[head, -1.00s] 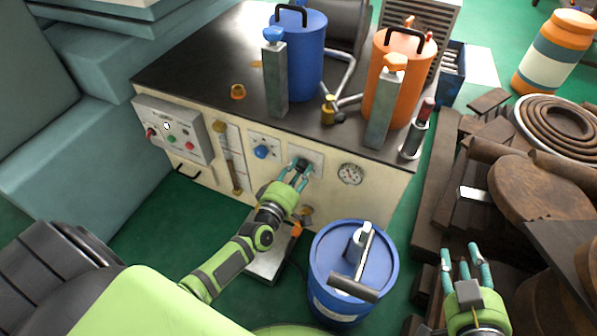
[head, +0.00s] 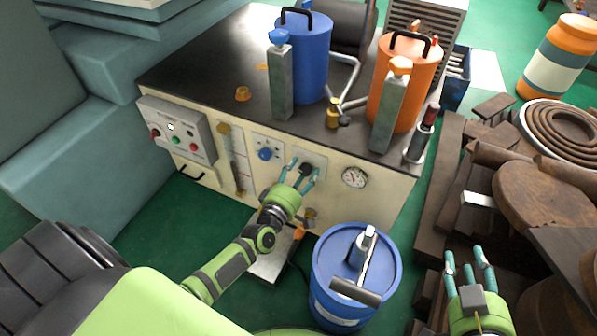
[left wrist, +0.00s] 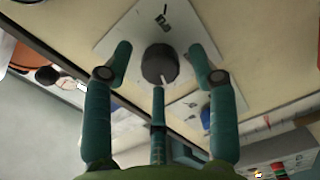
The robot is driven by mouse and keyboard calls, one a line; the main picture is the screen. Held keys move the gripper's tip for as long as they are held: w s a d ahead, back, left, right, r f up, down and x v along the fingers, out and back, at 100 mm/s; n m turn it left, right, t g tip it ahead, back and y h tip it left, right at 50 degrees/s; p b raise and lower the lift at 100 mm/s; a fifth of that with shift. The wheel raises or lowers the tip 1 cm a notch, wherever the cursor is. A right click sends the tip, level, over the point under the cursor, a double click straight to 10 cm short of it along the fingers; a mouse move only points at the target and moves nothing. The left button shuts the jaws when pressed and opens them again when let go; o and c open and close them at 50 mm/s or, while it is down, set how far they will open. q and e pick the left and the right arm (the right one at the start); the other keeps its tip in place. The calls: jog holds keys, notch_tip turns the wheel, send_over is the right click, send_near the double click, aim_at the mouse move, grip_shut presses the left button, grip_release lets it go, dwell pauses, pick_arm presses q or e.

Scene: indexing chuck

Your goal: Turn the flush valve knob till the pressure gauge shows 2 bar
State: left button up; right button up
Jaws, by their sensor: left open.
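The dark round flush valve knob (head: 305,170) sits on a pale square plate on the cabinet's front. In the left wrist view the knob (left wrist: 160,66) shows a white mark at its lower right edge. My left gripper (head: 300,172) is open in front of the knob. Its fingers (left wrist: 160,75) are spread around the knob with gaps at the sides. The white round pressure gauge (head: 354,178) is right of the knob; its needle is too small to read surely. My right gripper (head: 469,257) is empty and open at the lower right, away from the panel.
A blue knob (head: 265,154) is left of the flush valve knob. A control box (head: 177,130) with buttons is further left. A blue drum (head: 330,295) stands before the cabinet, close to my left arm. Wooden parts (head: 520,190) fill the right side.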

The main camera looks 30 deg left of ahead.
pick_arm(q)
jog(key=s, duration=1.2)
jog(key=shift+d+r, duration=0.2)
jog(key=shift+r, duration=0.05)
jog(key=shift+w, duration=0.1)
